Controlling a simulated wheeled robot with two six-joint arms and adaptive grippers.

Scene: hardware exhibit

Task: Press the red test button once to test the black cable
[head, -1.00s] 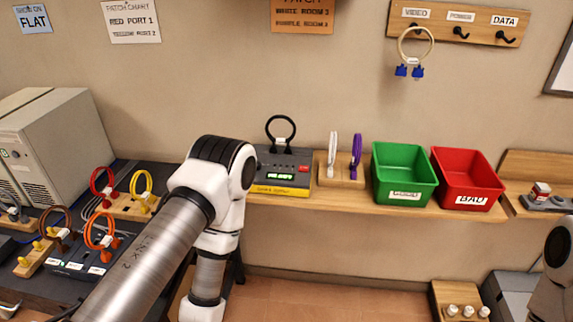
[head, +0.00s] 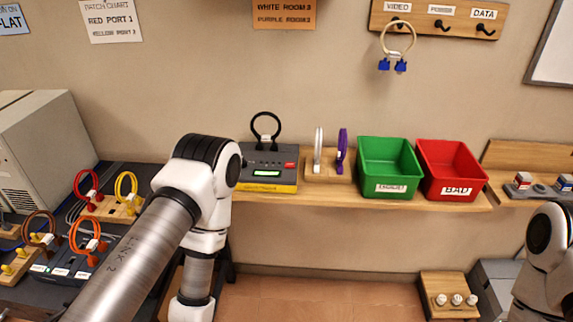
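The black cable (head: 265,126) stands as an upright loop with a white tag at the top of the grey and yellow tester (head: 277,184) on the wall shelf. The tester has a small lit green display (head: 267,173), its text too small to read. The red test button (head: 291,165) is on the tester's top face, right of the display, and nothing covers it. My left arm rises in front of the shelf, just left of the tester, and bends down; its gripper is out of view. My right arm shows at the right edge; its gripper is out of view.
Right of the tester are a wooden stand (head: 325,181) with white and purple cables, a green bin (head: 389,168) and a red bin (head: 449,170) labelled BAD. Coloured cable loops stand on the left bench (head: 125,243). A cream cable (head: 397,40) hangs on the hook board.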

